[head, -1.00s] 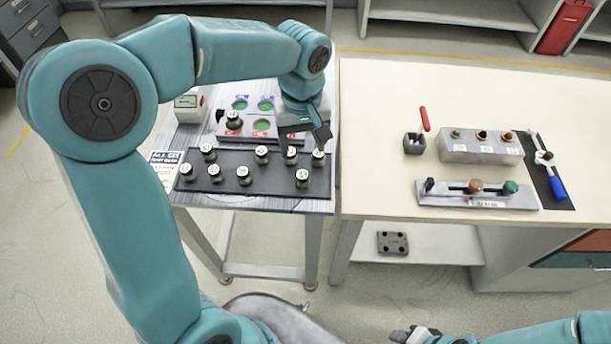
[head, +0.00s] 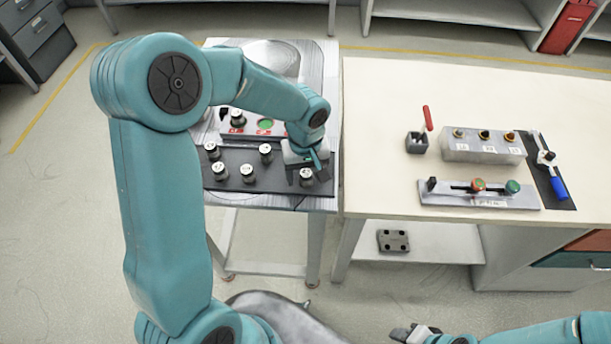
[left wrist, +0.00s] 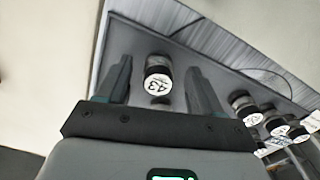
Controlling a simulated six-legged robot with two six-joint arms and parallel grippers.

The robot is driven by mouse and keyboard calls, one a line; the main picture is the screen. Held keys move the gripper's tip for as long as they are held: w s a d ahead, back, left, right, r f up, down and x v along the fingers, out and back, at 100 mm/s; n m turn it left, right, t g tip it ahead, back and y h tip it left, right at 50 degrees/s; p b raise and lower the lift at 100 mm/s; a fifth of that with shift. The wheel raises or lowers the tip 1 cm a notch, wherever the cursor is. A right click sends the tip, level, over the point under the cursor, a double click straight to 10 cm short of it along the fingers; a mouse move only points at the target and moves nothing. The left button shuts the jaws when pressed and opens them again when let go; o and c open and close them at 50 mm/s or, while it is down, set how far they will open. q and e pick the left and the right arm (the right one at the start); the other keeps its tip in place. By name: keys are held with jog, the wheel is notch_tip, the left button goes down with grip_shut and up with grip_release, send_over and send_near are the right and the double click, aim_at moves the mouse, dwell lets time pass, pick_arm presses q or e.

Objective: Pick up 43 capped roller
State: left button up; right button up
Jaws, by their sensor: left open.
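The 43 capped roller (left wrist: 158,78) is dark with a white cap marked 43. It shows between the two fingers of my left gripper (left wrist: 158,65) in the left wrist view, with a gap on each side. In the head view the left gripper (head: 308,162) is low over the right end of the black tray (head: 272,190), and a roller (head: 306,176) shows just below it. The left gripper is open. My right gripper (head: 412,333) is at the bottom edge of the head view, and its jaws are unclear.
Several other capped rollers (head: 247,172) stand on the tray, left of the gripper. Behind it is a grey panel with a green round spot (head: 265,125). The cream table (head: 380,110) to the right holds a grey block (head: 482,148) and a slider fixture (head: 450,196).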

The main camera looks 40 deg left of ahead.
pick_arm(q)
jog(key=shift+w+f, duration=0.1)
jog(key=shift+w, duration=0.1)
jog(key=c, duration=0.8)
grip_shut()
jog(key=shift+s, duration=0.1)
